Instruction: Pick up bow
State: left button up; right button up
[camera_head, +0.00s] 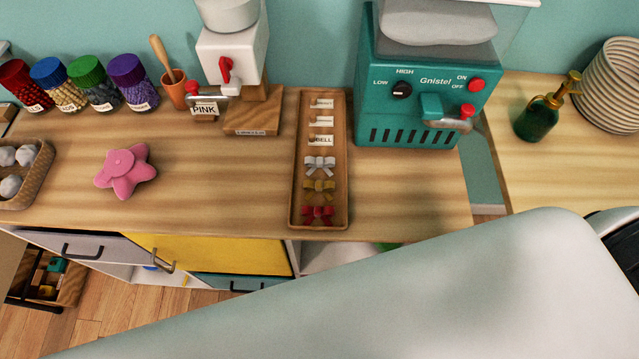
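Three bows lie in a row in the near half of a long narrow wooden tray (297,165) on the wooden counter. The white bow (320,165) is farthest, the gold bow (320,188) is in the middle, and the red bow (318,214) is nearest, at the tray's front end. Small labels, one reading BELL (321,140), are in the far half of the tray. A large pale arm link of mine crosses the lower right. Neither of my grippers shows.
A teal Gnistel machine (425,85) stands right of the tray, and a white dispenser (230,60) labelled PINK stands behind left. A pink star-shaped thing (126,171) lies on the left counter. A yellow drawer front (215,254) is below.

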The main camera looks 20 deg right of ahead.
aim_at(309, 185)
jog(key=k+l+u, duration=0.35)
jog(key=l, duration=0.15)
jog(key=k+l+u, duration=0.75)
